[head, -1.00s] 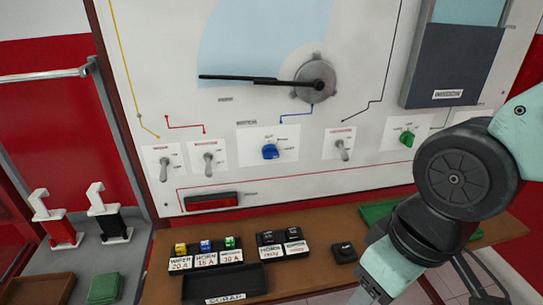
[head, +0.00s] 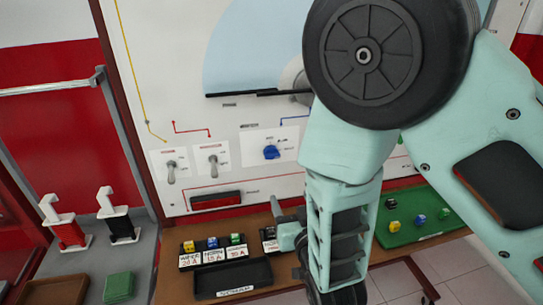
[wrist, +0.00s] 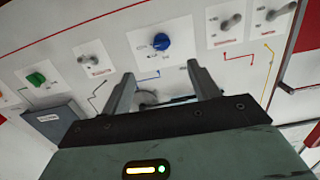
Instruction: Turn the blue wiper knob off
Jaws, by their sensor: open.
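The blue wiper knob (head: 271,152) sits on a white label plate low on the upright panel, right of two toggle switches. Its lettering is too small to read, and I cannot tell its setting for sure. In the wrist view, which shows the panel turned over, the blue knob (wrist: 161,41) appears just beyond my fingertips, roughly centred between them. My gripper (wrist: 160,74) is open and empty, with a gap to the knob and no contact visible. In the head view my arm stands to the right of the knob, and the fingers cannot be made out clearly.
Toggle switches (head: 213,160) flank the knob, and a green knob (wrist: 36,79) shows in the wrist view. The wiper gauge disc (head: 293,75) is above, partly hidden by my arm. Below are a wooden shelf, a fuse block (head: 213,250), a black tray (head: 233,279) and a green tray (head: 436,232).

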